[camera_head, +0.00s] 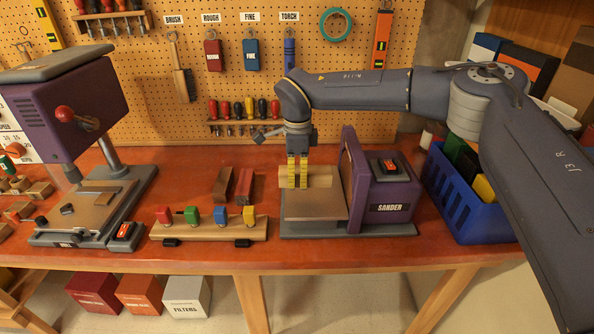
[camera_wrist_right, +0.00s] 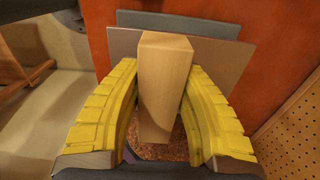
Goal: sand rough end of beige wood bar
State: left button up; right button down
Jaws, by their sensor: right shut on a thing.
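The beige wood bar (camera_wrist_right: 165,80) lies between the two yellow fingers of my right gripper (camera_wrist_right: 161,90), which is shut on its sides. In the head view the bar (camera_head: 322,177) shows on both sides of the fingers (camera_head: 297,172), at the sander's flat work plate (camera_head: 314,207). One end points at the speckled brown sanding disc (camera_wrist_right: 160,146), seen under that end in the wrist view. I cannot tell whether they touch. The purple sander (camera_head: 390,197) stands right of the gripper, its red-marked switch (camera_head: 389,167) on top. My left gripper is out of view.
A wooden rack with coloured blocks (camera_head: 208,226) and two reddish-brown bars (camera_head: 233,185) stand left of the sander. A purple drill-press-like machine (camera_head: 70,110) is farther left. A blue crate (camera_head: 462,205) stands right of the sander. A pegboard (camera_head: 140,75) closes the back.

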aim_at(300, 200)
jog(key=f, duration=0.4)
jog(key=shift+d, duration=0.2)
jog(key=shift+d+f, duration=0.5)
jog(key=shift+d, duration=0.2)
jog(key=shift+d, duration=1.55)
jog(key=shift+s+d, duration=0.1)
jog(key=shift+s, duration=0.25)
dwell(0.5)
jog(key=shift+s, duration=0.2)
dwell(0.5)
jog(key=shift+a, duration=2.15)
jog(key=shift+r, duration=4.5)
